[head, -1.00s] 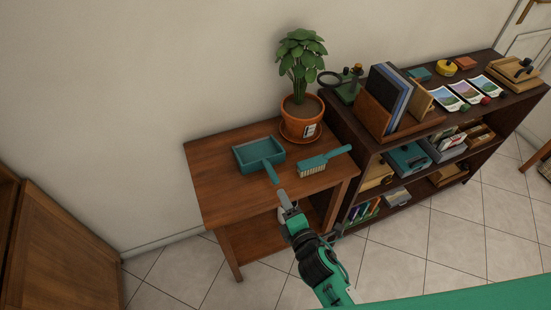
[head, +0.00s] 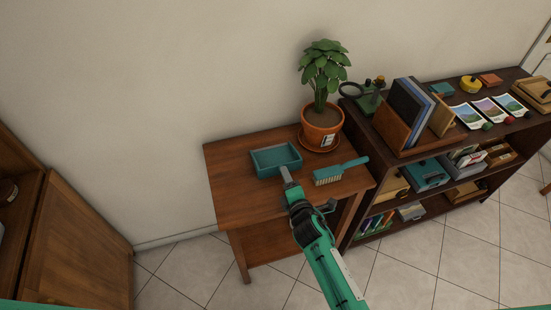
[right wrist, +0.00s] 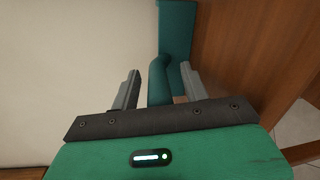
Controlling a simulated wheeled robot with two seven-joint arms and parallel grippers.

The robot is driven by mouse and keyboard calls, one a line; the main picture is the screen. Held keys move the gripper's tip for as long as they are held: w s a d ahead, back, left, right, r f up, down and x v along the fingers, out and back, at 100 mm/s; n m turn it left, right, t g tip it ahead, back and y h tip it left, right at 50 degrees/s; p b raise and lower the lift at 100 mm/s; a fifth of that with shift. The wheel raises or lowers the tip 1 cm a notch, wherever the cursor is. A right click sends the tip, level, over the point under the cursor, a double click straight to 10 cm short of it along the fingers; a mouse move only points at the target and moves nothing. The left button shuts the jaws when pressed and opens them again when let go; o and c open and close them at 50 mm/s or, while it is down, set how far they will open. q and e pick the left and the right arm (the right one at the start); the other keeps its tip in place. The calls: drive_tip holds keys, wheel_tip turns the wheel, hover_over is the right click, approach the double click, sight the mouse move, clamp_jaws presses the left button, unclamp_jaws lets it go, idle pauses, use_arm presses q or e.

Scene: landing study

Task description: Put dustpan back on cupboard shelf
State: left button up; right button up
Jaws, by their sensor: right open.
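The teal dustpan (head: 275,158) lies on the small wooden side table (head: 230,190), its handle toward me and mostly hidden behind my right gripper (head: 286,174) in the head view. In the right wrist view the dustpan's handle (right wrist: 160,82) reaches between the two grey fingers of the right gripper (right wrist: 158,85), which stand apart on either side of it. I cannot tell whether either finger touches it. The cupboard (head: 75,250) is at the lower left, with its wooden door open and part of a shelf interior showing. My left gripper is not in view.
A teal hand brush (head: 340,171) lies just right of the dustpan. A potted plant (head: 322,128) stands at the table's back right corner. A dark shelf unit (head: 440,150) with books and boxes adjoins on the right. Tiled floor (head: 185,275) is clear between cupboard and table.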

drive_tip(key=shift+w+a+f, duration=0.1)
drive_tip(key=shift+w+a, duration=0.1)
drive_tip(key=shift+w, duration=0.3)
drive_tip(key=c, duration=1)
clamp_jaws()
